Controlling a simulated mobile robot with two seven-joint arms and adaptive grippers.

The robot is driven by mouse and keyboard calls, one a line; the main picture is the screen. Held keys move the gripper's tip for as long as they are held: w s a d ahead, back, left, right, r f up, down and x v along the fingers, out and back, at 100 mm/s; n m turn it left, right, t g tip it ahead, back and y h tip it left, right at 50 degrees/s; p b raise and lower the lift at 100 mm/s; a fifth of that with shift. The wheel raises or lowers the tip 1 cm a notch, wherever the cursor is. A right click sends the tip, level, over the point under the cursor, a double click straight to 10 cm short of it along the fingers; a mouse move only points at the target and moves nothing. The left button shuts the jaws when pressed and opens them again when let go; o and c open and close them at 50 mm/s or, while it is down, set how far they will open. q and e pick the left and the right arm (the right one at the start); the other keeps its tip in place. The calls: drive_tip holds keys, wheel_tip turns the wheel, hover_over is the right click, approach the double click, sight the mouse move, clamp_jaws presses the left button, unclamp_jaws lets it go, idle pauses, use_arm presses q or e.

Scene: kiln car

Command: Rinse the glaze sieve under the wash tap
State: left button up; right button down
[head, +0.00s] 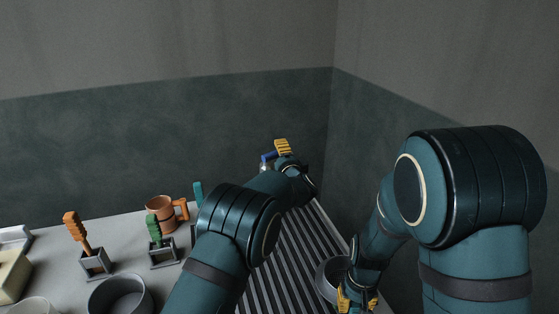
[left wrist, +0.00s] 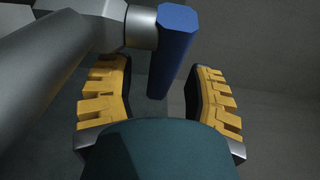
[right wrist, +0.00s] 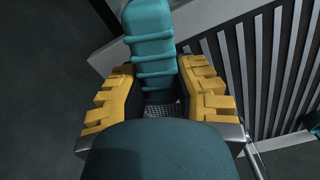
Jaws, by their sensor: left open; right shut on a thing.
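The glaze sieve (head: 328,280) is a grey round bowl with mesh, low at the right of the head view. My right gripper (head: 357,301) is shut on its ribbed teal handle, which stands between the yellow fingers in the right wrist view (right wrist: 152,45). A patch of mesh (right wrist: 165,110) shows below the handle there. The wash tap has a blue lever (head: 267,157), mostly hidden by my left arm in the head view. My left gripper (head: 283,152) is open at the tap. In the left wrist view the blue lever (left wrist: 174,45) stands between the spread fingers, apart from both.
A slatted drain rack (head: 290,265) runs between my arms. On the counter at left are an orange mug (head: 160,210), an orange-handled tool (head: 75,228) and a green-handled tool (head: 153,228) in holders, and a grey bowl (head: 120,297). Walls close off the back and right.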

use_arm(q)
drive_tip(key=shift+w+a, duration=0.15)
drive_tip(key=shift+w, duration=0.3)
clamp_jaws()
drive_tip(key=shift+r, duration=0.1)
